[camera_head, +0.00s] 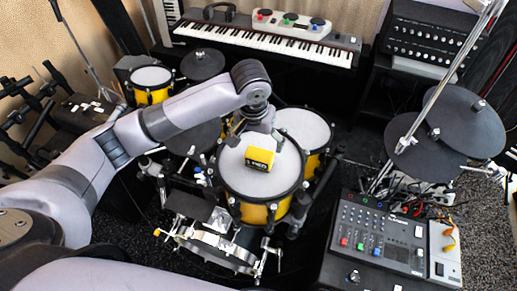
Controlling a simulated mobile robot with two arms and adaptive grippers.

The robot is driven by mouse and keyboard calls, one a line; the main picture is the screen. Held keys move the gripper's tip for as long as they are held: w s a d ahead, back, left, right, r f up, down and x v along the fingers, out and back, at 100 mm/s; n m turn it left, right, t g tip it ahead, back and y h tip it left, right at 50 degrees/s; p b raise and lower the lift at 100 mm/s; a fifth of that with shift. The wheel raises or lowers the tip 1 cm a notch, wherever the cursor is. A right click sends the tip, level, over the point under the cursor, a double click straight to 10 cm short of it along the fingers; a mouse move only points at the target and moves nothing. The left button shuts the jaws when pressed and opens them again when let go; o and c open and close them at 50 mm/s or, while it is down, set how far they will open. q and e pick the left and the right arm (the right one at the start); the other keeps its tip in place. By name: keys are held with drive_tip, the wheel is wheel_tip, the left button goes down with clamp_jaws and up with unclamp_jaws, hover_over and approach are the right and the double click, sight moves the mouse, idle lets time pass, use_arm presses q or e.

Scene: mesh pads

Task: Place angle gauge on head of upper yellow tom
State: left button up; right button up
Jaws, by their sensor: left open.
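The angle gauge (260,158), a small yellow box with dark lettering, sits on the white head of the front yellow tom (237,178). Another yellow tom (308,125) with a white head stands just behind it to the right. A smaller yellow drum (152,77) stands at the back left. My left gripper (257,135) is open and empty, pointing down just behind the gauge in the picture. It covers part of the rims between the two toms. I cannot tell its exact height above the heads. My right gripper is not in view.
Dark cymbal pads (455,120) on a metal stand are at right. A mixer (380,238) lies at lower right. A keyboard (265,42) spans the back. The rear tom's head is bare.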

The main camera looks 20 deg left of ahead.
sight(257, 159)
use_arm(q)
drive_tip(key=r, duration=0.3)
drive_tip(key=shift+s+r, duration=0.2)
drive_tip(key=shift+s, duration=0.05)
